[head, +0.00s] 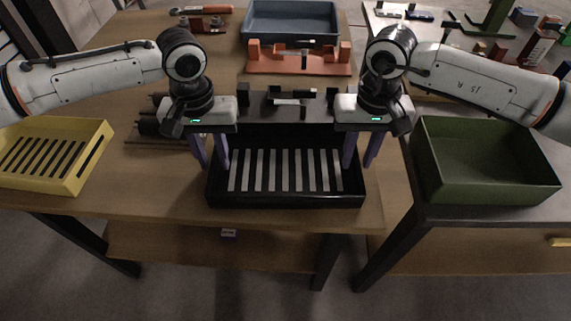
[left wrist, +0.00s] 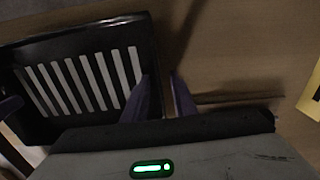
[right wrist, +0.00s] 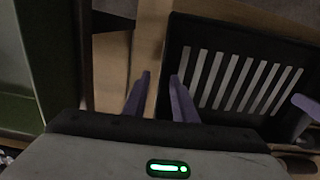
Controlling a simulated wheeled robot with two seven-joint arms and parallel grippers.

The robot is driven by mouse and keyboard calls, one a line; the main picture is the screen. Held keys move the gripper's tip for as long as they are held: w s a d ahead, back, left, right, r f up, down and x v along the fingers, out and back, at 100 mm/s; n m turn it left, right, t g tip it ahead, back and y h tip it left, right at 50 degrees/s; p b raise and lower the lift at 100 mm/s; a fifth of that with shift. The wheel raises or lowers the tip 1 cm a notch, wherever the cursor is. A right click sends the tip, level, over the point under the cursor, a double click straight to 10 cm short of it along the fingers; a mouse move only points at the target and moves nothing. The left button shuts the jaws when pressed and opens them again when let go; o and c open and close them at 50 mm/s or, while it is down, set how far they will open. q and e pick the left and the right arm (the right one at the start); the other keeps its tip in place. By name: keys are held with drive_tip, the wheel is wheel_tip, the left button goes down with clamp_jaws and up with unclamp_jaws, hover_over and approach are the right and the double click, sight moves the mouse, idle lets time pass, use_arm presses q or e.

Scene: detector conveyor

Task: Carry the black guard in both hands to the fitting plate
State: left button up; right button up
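The black guard (head: 285,200), a tray-like piece with a slotted floor, sits at the front of the wooden table. My left gripper (head: 210,166) is open at its left wall, one finger inside and one outside. The left wrist view shows a gap between these fingertips (left wrist: 160,84) at the wall. My right gripper (head: 360,164) is open at the right wall in the same way, as its fingertips (right wrist: 160,77) show. A dark plate (head: 265,112) with black blocks lies just behind the guard; I cannot tell whether it is the fitting plate.
A yellow slotted tray (head: 85,182) stands left, a green bin (head: 490,188) right on another table. An orange fixture (head: 300,67) and a blue-grey bin (head: 290,37) stand behind. Dark rods (head: 165,128) lie beside my left gripper. A gap separates the two tables.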

drive_tip(key=shift+f, duration=0.1)
use_arm(q)
clamp_jaws()
use_arm(e)
clamp_jaws()
idle(1.2)
